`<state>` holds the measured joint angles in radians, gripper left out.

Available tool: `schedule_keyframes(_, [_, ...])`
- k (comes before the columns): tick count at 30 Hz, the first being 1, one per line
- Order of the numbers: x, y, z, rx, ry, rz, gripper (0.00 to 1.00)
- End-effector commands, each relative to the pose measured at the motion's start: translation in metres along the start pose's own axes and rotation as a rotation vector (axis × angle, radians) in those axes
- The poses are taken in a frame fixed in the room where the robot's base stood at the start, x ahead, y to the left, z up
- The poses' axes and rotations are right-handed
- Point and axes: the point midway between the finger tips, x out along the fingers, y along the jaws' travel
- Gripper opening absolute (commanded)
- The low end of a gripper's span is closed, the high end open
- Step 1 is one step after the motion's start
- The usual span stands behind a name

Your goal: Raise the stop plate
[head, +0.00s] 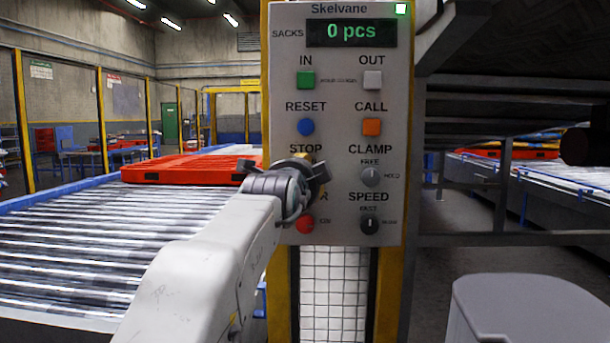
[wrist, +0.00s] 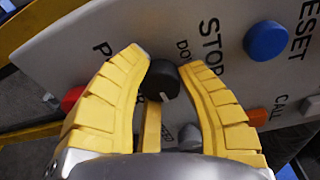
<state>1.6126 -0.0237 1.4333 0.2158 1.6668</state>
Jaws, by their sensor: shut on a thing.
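The STOP knob (wrist: 161,80) is a black round knob with a pale pointer mark, in the middle of the wrist view. The yellow fingers of my gripper (wrist: 165,64) stand on both sides of it and are shut on it. The word STOP and part of a second label show beside it. In the head view my gripper (head: 310,168) is at the grey control panel (head: 337,265) below the STOP label and hides the knob. I cannot make out the stop plate itself in either view.
The CLAMP knob (head: 371,176) and SPEED knob (head: 370,224) are to the right. The blue RESET button (head: 306,127) is above, and a red button (head: 305,223) is just below my gripper. A roller conveyor (head: 90,240) with a red pallet (head: 185,170) is at left. The display (head: 351,32) reads 0 pcs.

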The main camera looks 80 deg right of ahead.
Motion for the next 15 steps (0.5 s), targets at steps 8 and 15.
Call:
schedule_keyframes(8, [0.0002, -0.0010, 0.0019, 0.065, -0.003, 0.005, 0.02])
schedule_keyframes(15, [0.0001, -0.0010, 0.0023, 0.072, -0.004, 0.005, 0.02])
